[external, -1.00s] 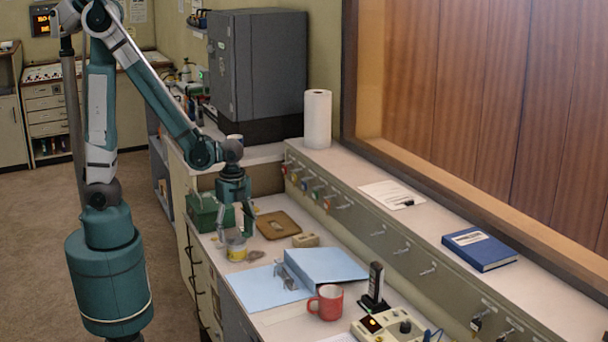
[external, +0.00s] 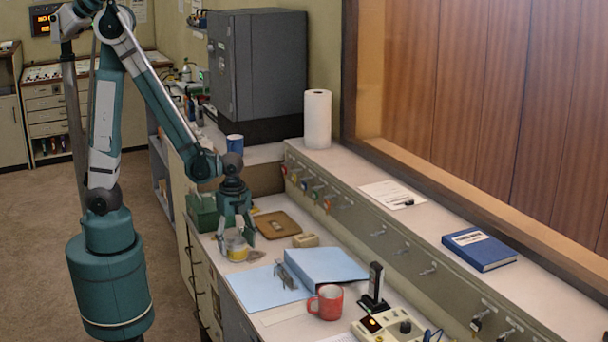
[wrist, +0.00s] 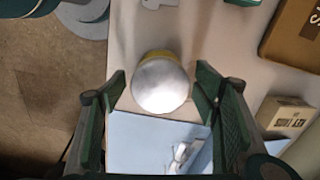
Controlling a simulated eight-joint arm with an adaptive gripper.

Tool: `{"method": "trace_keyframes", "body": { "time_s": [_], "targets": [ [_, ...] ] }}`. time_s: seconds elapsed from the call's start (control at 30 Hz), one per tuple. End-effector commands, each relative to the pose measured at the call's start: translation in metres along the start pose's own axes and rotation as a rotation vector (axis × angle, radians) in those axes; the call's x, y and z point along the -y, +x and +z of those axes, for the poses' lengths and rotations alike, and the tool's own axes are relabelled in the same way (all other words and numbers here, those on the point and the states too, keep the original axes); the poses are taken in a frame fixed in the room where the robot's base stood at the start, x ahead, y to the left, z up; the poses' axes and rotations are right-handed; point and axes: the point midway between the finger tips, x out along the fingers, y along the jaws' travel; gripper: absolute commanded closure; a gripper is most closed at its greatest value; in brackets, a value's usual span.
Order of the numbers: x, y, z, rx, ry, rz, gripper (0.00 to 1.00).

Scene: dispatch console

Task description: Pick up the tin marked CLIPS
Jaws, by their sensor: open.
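A short round tin (external: 236,254) with a yellow side band stands upright on the counter in the external view. In the wrist view its plain silver top (wrist: 160,86) faces the camera; no CLIPS marking is readable. My gripper (external: 236,236) points down over the tin, with its fingers spread. In the wrist view the open fingers (wrist: 161,80) lie to the left and right of the tin, with a visible gap on each side. How far down the fingertips reach beside it is hard to tell.
A green box (external: 202,212) stands close on the left and a brown tray (external: 290,229) behind right. A blue cup (external: 235,144) stands behind.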

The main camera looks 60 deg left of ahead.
Motion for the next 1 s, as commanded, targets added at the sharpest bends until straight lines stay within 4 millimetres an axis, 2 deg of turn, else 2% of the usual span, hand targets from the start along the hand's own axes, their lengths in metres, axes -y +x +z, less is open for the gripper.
{"method": "trace_keyframes", "body": {
  "time_s": [0.2,0.77,1.0],
  "targets": [
    [0.0002,0.0111,-0.0001,0.000,0.000,0.000,0.40],
    [0.0002,0.0111,0.0000,0.000,0.000,0.000,0.40],
    [0.0001,0.0111,0.0000,0.000,0.000,0.000,0.70]
  ]
}}
